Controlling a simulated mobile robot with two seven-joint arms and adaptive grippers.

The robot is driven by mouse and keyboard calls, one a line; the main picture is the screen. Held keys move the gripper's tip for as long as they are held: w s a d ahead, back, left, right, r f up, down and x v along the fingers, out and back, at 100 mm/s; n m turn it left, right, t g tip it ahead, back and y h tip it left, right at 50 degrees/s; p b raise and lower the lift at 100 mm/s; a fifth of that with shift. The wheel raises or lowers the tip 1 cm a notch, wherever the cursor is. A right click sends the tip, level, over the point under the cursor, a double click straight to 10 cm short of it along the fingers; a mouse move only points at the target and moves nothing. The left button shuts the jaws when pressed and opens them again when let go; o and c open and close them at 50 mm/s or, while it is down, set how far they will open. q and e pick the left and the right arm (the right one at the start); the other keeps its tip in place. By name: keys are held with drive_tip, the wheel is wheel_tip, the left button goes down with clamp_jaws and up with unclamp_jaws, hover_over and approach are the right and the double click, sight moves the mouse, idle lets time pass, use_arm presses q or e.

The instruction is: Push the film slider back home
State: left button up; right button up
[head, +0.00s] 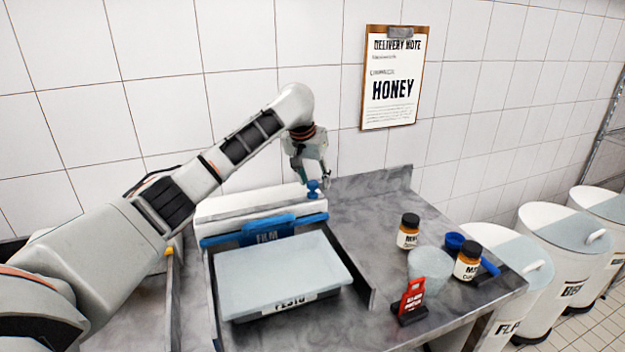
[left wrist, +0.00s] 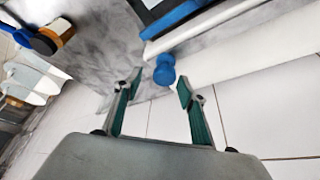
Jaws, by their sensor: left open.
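The film slider is a small blue knob (head: 313,187) at the right end of the white film dispenser (head: 225,208), which has a blue front strip marked FILM (head: 266,235). My left gripper (head: 313,178) is open and hangs just above and behind the knob, at the dispenser's right end. In the left wrist view the knob (left wrist: 165,70) shows just beyond and between the open fingertips (left wrist: 158,82), and no grip on it shows. Whether a finger touches it I cannot tell. My right gripper is not in view.
A white tray (head: 250,303) stands in front of the dispenser. To the right on the grey worktop (head: 365,215) are brown jars (head: 408,232), a pale cup (head: 431,265), a blue scoop (head: 489,266) and a red sign (head: 411,297). A tiled wall is close behind.

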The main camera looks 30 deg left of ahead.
use_arm(q)
drive_tip(key=shift+s+a, duration=0.1)
drive_tip(key=v, duration=1.2)
idle(0.4)
